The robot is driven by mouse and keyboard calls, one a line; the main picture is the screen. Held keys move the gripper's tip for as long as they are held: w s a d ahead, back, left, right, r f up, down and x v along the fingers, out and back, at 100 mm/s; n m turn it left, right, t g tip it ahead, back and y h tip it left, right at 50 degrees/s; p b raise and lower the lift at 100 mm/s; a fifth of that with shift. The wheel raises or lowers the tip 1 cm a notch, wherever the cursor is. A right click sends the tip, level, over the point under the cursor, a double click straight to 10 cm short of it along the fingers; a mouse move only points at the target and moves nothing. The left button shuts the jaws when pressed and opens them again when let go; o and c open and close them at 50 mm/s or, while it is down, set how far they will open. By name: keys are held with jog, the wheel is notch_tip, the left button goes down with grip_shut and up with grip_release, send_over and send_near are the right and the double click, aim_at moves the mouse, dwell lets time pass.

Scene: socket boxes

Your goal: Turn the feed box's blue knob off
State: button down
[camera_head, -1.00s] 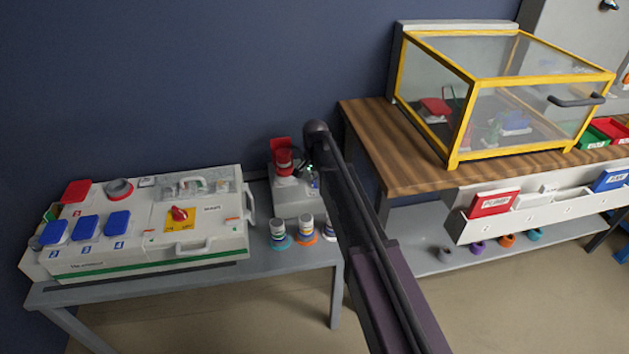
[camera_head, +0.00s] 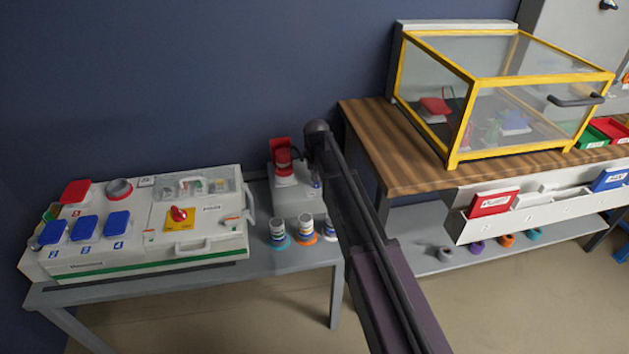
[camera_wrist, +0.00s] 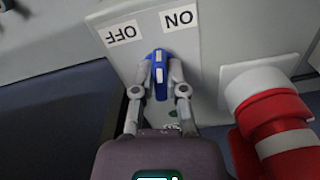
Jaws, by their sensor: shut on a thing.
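The feed box (camera_head: 291,200) is a grey box on the small grey table, with a red plug and socket (camera_head: 283,160) on it. In the wrist view, its face (camera_wrist: 213,48) carries an ON label (camera_wrist: 180,18) and an OFF label (camera_wrist: 122,34). The blue knob (camera_wrist: 159,56) sits between and below the labels, its outer end near ON. My gripper (camera_wrist: 160,82) is shut on the blue knob, one finger at each side.
The red plug (camera_wrist: 270,112) stands close right of my gripper in the wrist view. A white socket box (camera_head: 140,222) with blue and red lids fills the table's left. Several small jars (camera_head: 305,228) stand at the front. A wooden bench (camera_head: 400,165) is to the right.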

jog(key=n, duration=0.5)
jog(key=shift+w+d+n, duration=0.1)
jog(key=shift+n, duration=0.2)
jog(key=n, duration=0.5)
jog(key=shift+n, duration=0.3)
jog(key=c, duration=0.7)
grip_release()
jog(key=shift+w+d, duration=0.1)
